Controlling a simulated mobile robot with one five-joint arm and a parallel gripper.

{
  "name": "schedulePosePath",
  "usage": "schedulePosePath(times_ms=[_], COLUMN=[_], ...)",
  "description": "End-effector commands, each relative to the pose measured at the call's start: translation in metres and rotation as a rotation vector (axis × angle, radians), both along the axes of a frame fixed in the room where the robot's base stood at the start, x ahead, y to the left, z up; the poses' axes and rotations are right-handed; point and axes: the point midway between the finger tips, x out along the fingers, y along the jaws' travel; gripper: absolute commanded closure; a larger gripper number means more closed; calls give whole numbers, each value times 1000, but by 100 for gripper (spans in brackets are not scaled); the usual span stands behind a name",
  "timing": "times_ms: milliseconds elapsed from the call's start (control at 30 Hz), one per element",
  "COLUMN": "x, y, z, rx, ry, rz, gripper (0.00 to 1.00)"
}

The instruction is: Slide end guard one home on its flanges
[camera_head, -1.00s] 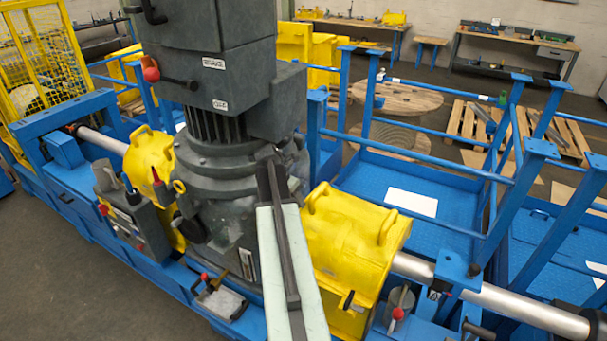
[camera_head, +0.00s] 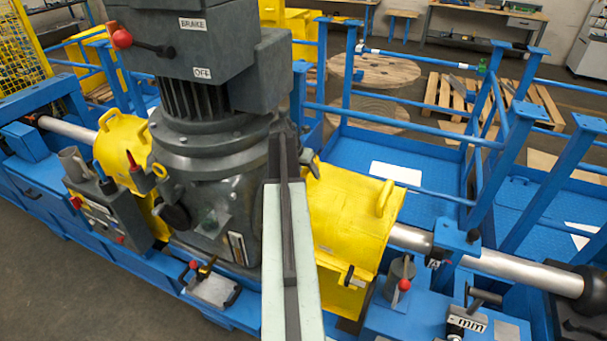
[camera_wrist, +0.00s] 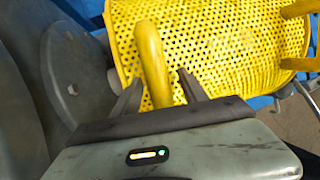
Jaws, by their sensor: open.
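A yellow perforated guard (camera_head: 345,215) sits over the shaft just right of the grey gearbox (camera_head: 215,190). I see no number on it. Its right handle (camera_head: 385,198) shows in the head view; my arm mostly hides its left side. In the wrist view the guard (camera_wrist: 215,45) fills the top, with one upright handle (camera_wrist: 151,65) between the fingers of my gripper (camera_wrist: 162,88). The fingers are open, one on each side of the handle, and I see no clear contact. A second yellow guard (camera_head: 122,150) sits left of the gearbox.
A grey motor housing with a red-knobbed lever (camera_head: 122,39) stands tall beside my arm. A control box (camera_head: 110,210) is at the front left. The steel shaft (camera_head: 510,273) runs out right past blue posts. Blue railings (camera_head: 420,130) enclose a platform behind.

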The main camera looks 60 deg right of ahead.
Motion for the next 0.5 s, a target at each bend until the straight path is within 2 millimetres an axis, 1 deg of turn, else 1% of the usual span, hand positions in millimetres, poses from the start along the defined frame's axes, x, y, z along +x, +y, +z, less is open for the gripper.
schedulePosePath(times_ms=[33, 67, 333, 367, 400, 467, 500], x=[-1, -2, -3, -3, -3, -3, -3], y=[-3, -4, -6, -6, -6, -6, -6], z=[-13, -15, -13, -13, -13, -13, -13], rx=[0, 0, 0, 0, 0, 0, 0], ry=[0, 0, 0, -1, -1, -1, -1], rz=[-1, -1, -1, -1, -1, -1, -1], gripper=[50, 50, 50, 55, 66, 83, 94])
